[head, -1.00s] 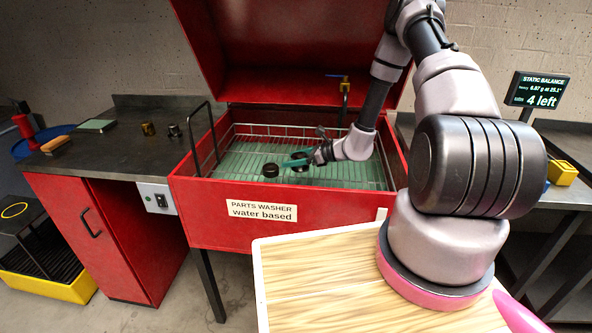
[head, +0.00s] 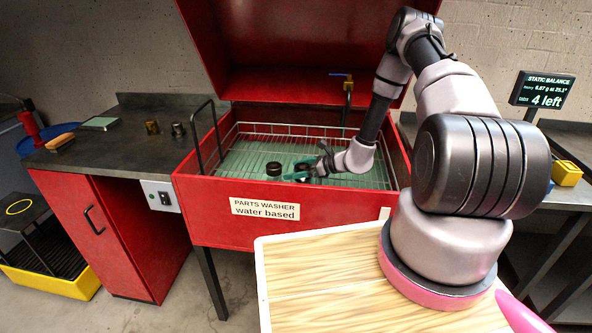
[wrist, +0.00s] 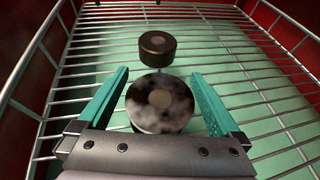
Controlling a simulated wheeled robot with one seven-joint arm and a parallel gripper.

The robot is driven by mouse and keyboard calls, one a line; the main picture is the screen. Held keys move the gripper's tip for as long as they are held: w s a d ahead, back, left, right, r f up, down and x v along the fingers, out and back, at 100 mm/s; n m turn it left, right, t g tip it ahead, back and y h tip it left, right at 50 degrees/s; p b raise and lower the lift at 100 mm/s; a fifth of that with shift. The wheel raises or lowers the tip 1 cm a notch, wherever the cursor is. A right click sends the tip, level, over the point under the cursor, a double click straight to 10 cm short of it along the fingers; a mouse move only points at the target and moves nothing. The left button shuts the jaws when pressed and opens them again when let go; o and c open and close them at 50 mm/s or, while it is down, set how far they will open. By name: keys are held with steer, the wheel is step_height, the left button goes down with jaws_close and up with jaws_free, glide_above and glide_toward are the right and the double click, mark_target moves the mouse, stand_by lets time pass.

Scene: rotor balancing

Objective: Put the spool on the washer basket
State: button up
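The washer basket (head: 245,130) is a wire basket inside the red parts washer. It shows as metal rods over a green floor in the wrist view (wrist: 275,106). Two dark round spool-like parts are in it. One has a grey smudged face and pale centre (wrist: 160,103). The other, black with a brownish centre (wrist: 157,46), stands just beyond it and also shows in the head view (head: 273,169). My gripper (head: 305,165) is low in the basket, its teal fingers (wrist: 160,88) open on either side of the smudged part, with narrow gaps. My gripper mostly hides that part in the head view.
The washer's red lid stands open behind, with a blue-handled tap (head: 341,75) at the back. A bent black bar (head: 196,145) rises at the left wall. The dark bench (head: 110,150) at left holds two small metal parts. Much of the basket floor is clear.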

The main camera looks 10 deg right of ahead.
steer(key=shift+r, duration=0.2)
steer(key=v, duration=1.2)
steer(key=s+a+r+n+g+h, duration=0.15)
steer(key=r+n, duration=0.25)
steer(key=r, duration=0.4)
steer(key=s+a+r+n+g, duration=0.2)
steer(key=s+r+n, duration=0.15)
steer(key=r, duration=0.55)
steer(key=s+a+r+n+g+h, duration=0.15)
steer(key=r+n, duration=0.25)
steer(key=r, duration=0.4)
steer(key=s+d+r+n+t+h, duration=0.2)
steer(key=s+r+n+h, duration=0.1)
steer(key=s+r, duration=0.6)
steer(key=s+d+r+n+t+h, duration=0.2)
steer(key=s+r+n, duration=0.3)
steer(key=s+r, duration=0.4)
steer(key=shift+s+d+r+t+h, duration=0.2)
steer(key=shift+s+r+t+h, duration=0.2)
steer(key=shift+r+t+h, duration=0.3)
